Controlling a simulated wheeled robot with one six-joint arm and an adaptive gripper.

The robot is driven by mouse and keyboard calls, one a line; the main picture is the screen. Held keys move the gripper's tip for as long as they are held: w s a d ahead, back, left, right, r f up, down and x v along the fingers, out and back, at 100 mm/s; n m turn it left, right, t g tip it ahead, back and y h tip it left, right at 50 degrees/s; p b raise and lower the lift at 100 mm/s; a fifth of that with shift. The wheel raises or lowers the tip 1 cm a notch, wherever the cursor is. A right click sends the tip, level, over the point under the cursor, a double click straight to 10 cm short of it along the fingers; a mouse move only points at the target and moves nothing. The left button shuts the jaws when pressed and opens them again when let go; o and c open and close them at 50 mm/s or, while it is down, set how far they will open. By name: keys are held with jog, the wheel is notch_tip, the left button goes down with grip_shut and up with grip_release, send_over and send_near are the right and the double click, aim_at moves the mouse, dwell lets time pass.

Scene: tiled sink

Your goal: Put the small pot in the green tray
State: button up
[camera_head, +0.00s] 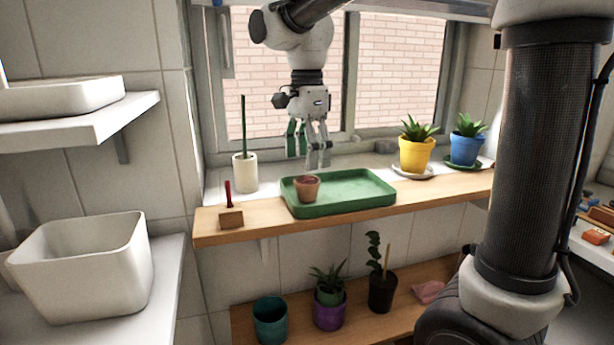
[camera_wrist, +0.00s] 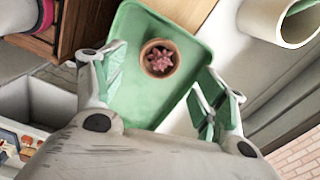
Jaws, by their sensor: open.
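The small pot (camera_head: 307,188) is terracotta and stands upright in the left part of the green tray (camera_head: 350,195). In the wrist view the small pot (camera_wrist: 158,62) holds a pinkish plant, with bare floor of the green tray (camera_wrist: 135,100) around it. My gripper (camera_head: 318,160) hangs above the tray, over and slightly behind the pot. In the wrist view my gripper (camera_wrist: 165,90) has its fingers spread wide, with nothing between them and a gap to the pot. The pot is apart from the fingers.
The tray sits on a wooden ledge (camera_head: 440,188) under the window. A white cylinder holder (camera_head: 245,172) and a small brush (camera_head: 231,217) stand left of it. A yellow pot (camera_head: 415,154) and a blue pot (camera_head: 465,148) stand right. Several pots are on the lower shelf.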

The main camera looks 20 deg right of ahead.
aim_at(307, 180)
notch_tip(307, 180, up, 5)
jog(key=s+d+f+n+t, duration=0.25)
jog(key=s+d+n, duration=0.45)
jog(key=s+d, duration=0.35)
jog(key=s+d+f+n+t, duration=0.2)
jog(key=s+d+f+n, duration=0.4)
jog(key=s+f+n, duration=0.1)
jog(key=shift+s+d+n, duration=0.4)
jog(key=shift+s+n, duration=0.3)
jog(key=shift+s, duration=0.05)
jog(key=shift+r, duration=0.1)
